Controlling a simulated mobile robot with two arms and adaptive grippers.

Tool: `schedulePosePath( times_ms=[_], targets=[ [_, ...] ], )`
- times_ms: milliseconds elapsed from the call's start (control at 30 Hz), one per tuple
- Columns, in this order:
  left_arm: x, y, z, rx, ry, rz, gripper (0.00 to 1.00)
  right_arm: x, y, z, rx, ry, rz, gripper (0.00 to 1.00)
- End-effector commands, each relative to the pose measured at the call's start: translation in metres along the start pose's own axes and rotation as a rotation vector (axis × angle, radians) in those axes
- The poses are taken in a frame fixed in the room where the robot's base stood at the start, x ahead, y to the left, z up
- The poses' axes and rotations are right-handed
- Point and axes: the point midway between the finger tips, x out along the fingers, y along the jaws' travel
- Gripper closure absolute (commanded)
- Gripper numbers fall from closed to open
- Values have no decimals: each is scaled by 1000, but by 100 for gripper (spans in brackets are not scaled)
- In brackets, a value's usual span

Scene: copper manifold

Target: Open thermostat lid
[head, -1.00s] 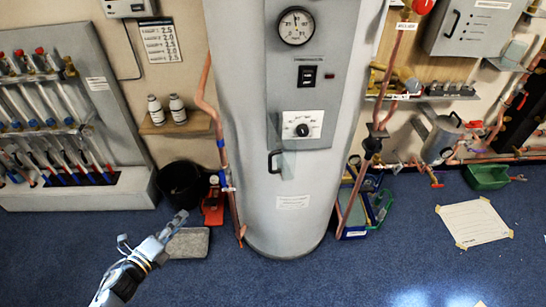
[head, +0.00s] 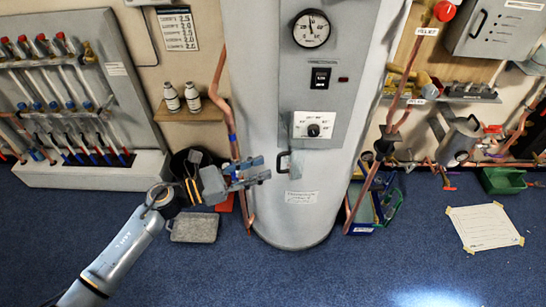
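The thermostat (head: 313,125) is a white box with a black dial on the front of the tall grey cylinder (head: 315,210). A dark bracket-shaped handle (head: 283,163) sits below the box's lower left corner. A pale, see-through panel (head: 296,164) shows beside the handle; I cannot tell its exact outline or how it is hinged. My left gripper (head: 262,169) points right, its two fingers apart with nothing between them. Its tips are just left of the handle and seem apart from it. My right gripper is out of view.
A copper pipe (head: 223,90) runs down the cylinder's left side, close behind my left gripper.

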Motion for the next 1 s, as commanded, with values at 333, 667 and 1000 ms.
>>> schedulePosePath(
  times_ms=[333, 667, 1000],
  targets=[
    [42, 0, 0, -1, 1, 1, 67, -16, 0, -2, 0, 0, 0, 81],
    [45, 0, -1, -1, 1, 1, 69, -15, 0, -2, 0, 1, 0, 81],
    [44, 0, -1, -2, 1, 1, 100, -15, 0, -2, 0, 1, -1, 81]
  ],
)
